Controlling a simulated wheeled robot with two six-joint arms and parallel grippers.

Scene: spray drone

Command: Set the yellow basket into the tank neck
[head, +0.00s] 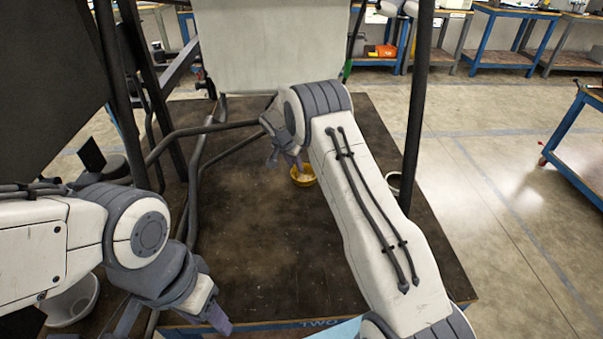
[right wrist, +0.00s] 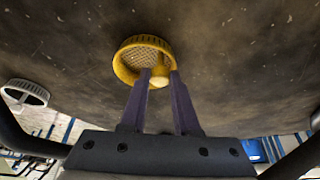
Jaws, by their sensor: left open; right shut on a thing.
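The yellow basket (head: 303,177) is a small round cup with a mesh inside, low over or on the dark table (head: 270,250); I cannot tell if it touches. It also shows in the right wrist view (right wrist: 130,62). My right gripper (right wrist: 163,78) is shut on the basket's small yellow knob or post; in the head view this gripper (head: 288,157) is partly hidden by its arm. My left gripper (head: 172,318) is open and empty at the lower left. A large pale box, perhaps the tank (head: 270,45), stands at the back; no neck shows on it.
Dark frame tubes (head: 190,130) cross the left side, and a dark post (head: 415,110) stands at right. A white ring (right wrist: 25,92) lies beyond the basket at left in the right wrist view. A white bowl-like part (head: 75,303) is at lower left. The table's middle front is clear.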

